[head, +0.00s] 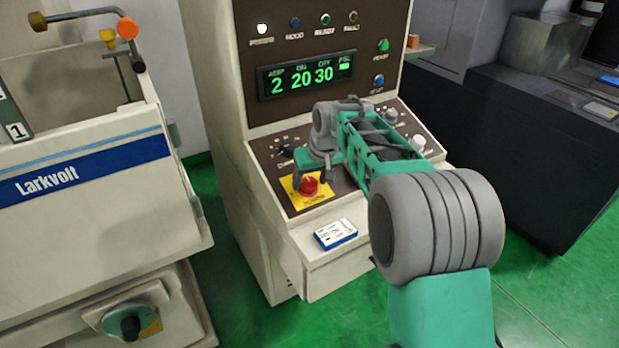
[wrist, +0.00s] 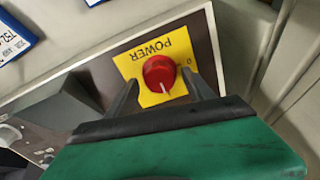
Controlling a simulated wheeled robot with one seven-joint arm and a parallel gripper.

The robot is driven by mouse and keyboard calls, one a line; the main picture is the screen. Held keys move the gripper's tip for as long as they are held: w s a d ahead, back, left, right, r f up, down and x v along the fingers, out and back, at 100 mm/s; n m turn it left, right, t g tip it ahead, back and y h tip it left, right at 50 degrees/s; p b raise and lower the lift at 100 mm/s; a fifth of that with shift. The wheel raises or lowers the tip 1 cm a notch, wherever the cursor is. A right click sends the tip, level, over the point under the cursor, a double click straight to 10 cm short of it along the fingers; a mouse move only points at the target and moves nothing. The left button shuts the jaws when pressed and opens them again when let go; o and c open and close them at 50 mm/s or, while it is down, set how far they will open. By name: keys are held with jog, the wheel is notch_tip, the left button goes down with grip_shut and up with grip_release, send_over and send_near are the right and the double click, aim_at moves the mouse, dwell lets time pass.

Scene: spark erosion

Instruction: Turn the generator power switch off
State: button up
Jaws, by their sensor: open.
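The generator power switch (head: 309,186) is a red rotary knob on a yellow plate (head: 294,198) at the front left of the generator's sloped control panel. In the wrist view the red knob (wrist: 160,73) has a white pointer line near its lower edge, and the plate reads POWER, upside down. A 0 mark shows right of the knob. My gripper (wrist: 163,88) is open, with one finger on each side of the knob's lower part. I cannot tell whether the fingers touch it.
A small blue-and-white box (head: 335,234) lies on the ledge below the panel. The Larkvolt machine (head: 90,195) stands at left, with a dark cabinet (head: 500,150) at right.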

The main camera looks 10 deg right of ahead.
jog(key=shift+w+f, duration=0.1)
jog(key=shift+f, duration=0.2)
jog(key=shift+c, duration=0.2)
grip_shut()
